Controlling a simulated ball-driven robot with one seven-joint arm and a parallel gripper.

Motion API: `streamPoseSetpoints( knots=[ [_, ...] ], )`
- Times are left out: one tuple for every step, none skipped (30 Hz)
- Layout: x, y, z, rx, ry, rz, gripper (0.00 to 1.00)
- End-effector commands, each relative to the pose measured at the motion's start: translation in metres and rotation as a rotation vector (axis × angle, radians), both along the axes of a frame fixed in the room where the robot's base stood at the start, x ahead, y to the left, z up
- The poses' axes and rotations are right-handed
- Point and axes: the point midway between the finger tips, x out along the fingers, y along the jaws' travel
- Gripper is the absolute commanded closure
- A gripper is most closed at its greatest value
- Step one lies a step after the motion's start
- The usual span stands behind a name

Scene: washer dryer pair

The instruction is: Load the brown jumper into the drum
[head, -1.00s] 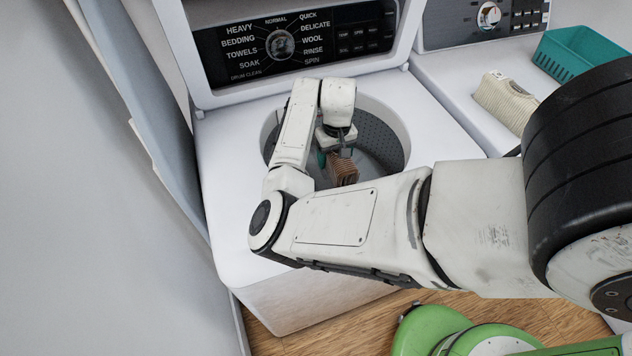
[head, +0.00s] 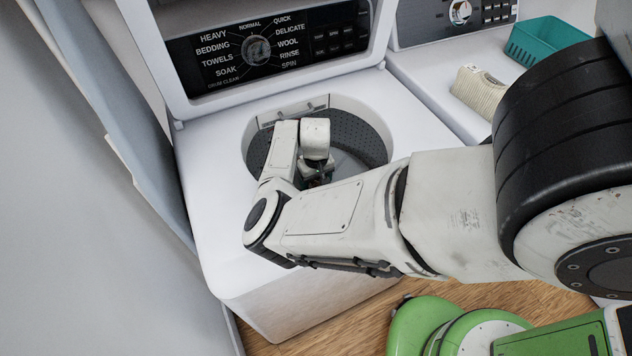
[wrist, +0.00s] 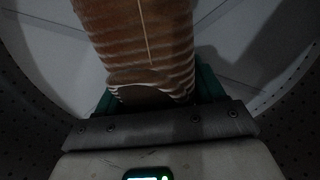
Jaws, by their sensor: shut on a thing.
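The brown jumper (wrist: 145,45) is a folded, ribbed brown bundle with pale stripes, seen in the wrist view. My gripper (wrist: 150,97) is shut on it, with teal finger edges showing on both sides. In the head view my gripper (head: 318,178) is down inside the drum (head: 362,140) of the open top-load washer, and the jumper is hidden behind my arm. The wrist view shows the dark perforated drum wall on both sides and the paler drum floor beyond the jumper. I cannot tell whether the jumper touches the floor.
The washer's control panel (head: 265,45) stands behind the drum opening. To the right is the dryer top (head: 425,80) with a cream folded cloth (head: 478,92) and a teal basket (head: 545,42). A grey wall panel is close on the left.

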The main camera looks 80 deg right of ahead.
Motion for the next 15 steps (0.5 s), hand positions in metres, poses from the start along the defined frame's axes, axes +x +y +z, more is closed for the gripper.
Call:
streamPoseSetpoints(
  knots=[
    [0.0002,-0.0004,0.0010,-0.001,0.000,0.000,0.80],
    [0.0002,-0.0004,0.0010,-0.001,0.000,0.000,0.80],
    [0.0002,-0.0005,0.0011,-0.001,0.000,0.000,0.80],
    [0.0002,-0.0005,0.0010,-0.001,0.000,0.000,0.80],
    [0.0000,-0.0005,0.0004,-0.001,0.000,0.000,0.80],
    [-0.0001,-0.0005,-0.0007,-0.001,0.000,0.000,0.80],
    [-0.0002,-0.0005,-0.0018,-0.001,0.002,0.000,0.80],
    [-0.0004,-0.0005,-0.0027,-0.001,0.002,0.000,0.80],
    [-0.0004,-0.0001,-0.0024,-0.001,0.001,-0.001,0.29],
    [-0.0004,-0.0002,-0.0022,-0.001,0.001,-0.001,0.26],
    [-0.0004,-0.0001,-0.0022,-0.001,0.001,-0.001,0.23],
    [-0.0004,-0.0002,-0.0022,-0.001,0.001,-0.001,0.19],
    [-0.0004,-0.0002,-0.0022,-0.001,0.001,-0.001,0.16],
    [-0.0004,-0.0002,-0.0021,-0.001,0.001,-0.001,0.13],
    [-0.0004,-0.0002,-0.0021,-0.001,0.001,-0.001,0.10]
  ],
)
